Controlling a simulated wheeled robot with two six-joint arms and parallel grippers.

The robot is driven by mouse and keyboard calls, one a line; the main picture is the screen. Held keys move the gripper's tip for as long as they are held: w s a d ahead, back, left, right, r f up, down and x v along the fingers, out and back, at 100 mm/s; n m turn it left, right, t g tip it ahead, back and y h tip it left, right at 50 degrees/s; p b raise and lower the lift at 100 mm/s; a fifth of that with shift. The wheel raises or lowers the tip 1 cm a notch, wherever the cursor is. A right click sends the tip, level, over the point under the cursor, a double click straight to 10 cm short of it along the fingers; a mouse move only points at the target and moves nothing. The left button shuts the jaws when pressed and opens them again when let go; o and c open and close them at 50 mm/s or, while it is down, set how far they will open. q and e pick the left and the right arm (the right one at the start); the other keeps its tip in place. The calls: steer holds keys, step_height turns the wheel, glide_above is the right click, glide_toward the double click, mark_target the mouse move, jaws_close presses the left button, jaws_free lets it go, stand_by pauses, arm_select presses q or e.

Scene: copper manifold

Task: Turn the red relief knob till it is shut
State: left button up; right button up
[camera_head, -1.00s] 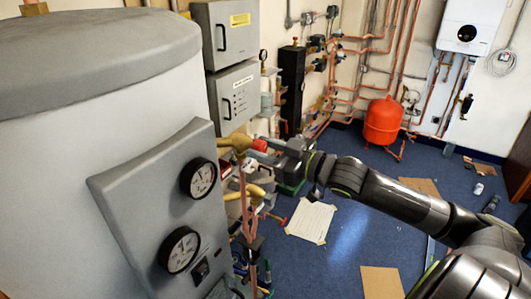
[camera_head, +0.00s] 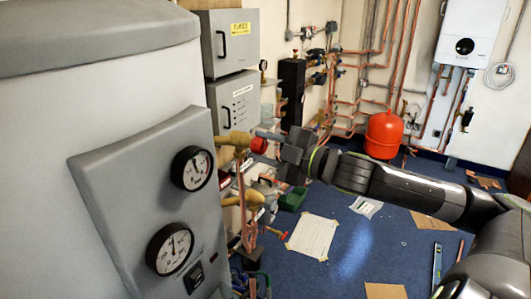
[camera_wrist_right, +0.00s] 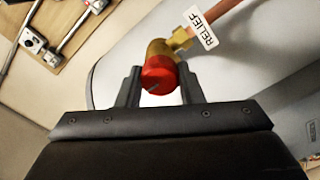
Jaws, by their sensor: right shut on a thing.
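The red relief knob (camera_head: 259,145) sits on the end of a brass valve (camera_head: 236,139) beside the grey gauge panel. In the right wrist view the round red knob (camera_wrist_right: 160,74) lies between the two dark fingers, with a white RELIEF tag (camera_wrist_right: 200,29) on the pipe behind it. My right gripper (camera_head: 270,141) is shut on the knob, coming from the right. A pale mark shows on the knob's face; how far it is turned I cannot tell. My left gripper is in neither view.
The grey panel (camera_head: 135,195) with two black gauges stands close on the left, in front of the large tank (camera_head: 120,95). Another brass valve (camera_head: 254,198) is below the relief valve. A red vessel (camera_head: 383,135) stands at the back.

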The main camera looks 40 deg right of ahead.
steer(key=shift+r+n, duration=0.1)
steer(key=shift+n, duration=0.3)
steer(key=o, duration=1)
steer(key=shift+w, duration=0.3)
steer(key=shift+s, duration=0.2)
